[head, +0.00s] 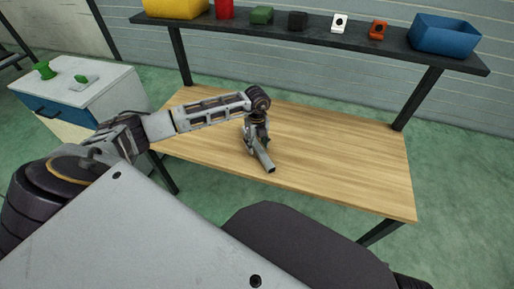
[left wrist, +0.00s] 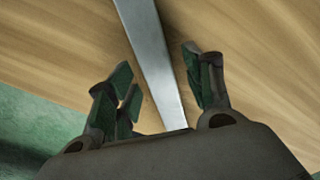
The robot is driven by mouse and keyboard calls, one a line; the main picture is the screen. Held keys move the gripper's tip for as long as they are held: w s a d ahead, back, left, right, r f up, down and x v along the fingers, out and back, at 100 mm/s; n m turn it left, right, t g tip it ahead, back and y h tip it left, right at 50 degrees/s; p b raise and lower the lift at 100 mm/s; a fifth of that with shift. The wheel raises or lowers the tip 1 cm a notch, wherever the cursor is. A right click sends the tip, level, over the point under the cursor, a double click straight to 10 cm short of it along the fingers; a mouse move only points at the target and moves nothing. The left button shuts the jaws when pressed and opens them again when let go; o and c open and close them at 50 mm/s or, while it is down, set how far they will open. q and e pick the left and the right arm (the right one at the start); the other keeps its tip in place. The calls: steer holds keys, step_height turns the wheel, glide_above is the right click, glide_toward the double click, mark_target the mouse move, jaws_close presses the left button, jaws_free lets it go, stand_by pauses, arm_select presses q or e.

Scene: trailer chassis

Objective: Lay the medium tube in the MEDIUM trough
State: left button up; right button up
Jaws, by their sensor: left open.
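A grey metal tube (head: 264,160) is at the middle of the wooden table, its near end pointing toward the front edge. My left gripper (head: 252,143) reaches down over its far part. In the left wrist view the tube (left wrist: 150,55) runs between the two open green-padded fingers of the left gripper (left wrist: 157,65), with a gap visible on both sides. I cannot tell how far the tube is above the wood, if at all. No trough marked MEDIUM can be made out. My right gripper is out of view.
The table (head: 340,165) is otherwise bare, with free room to the right. A dark shelf (head: 310,35) above its back holds a yellow bin (head: 176,8), a blue bin (head: 445,35) and several small objects. A white cabinet (head: 100,95) with green items stands at left.

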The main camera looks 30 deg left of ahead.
mark_target(257, 145)
arm_select(q)
steer(key=shift+c, duration=0.4)
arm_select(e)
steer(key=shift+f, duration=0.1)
arm_select(q)
jaws_close()
steer(key=shift+r, duration=0.1)
steer(key=shift+r, duration=0.55)
step_height(257, 145, up, 7)
steer(key=shift+f+p, duration=0.1)
steer(key=shift+p, duration=1.05)
step_height(257, 145, up, 2)
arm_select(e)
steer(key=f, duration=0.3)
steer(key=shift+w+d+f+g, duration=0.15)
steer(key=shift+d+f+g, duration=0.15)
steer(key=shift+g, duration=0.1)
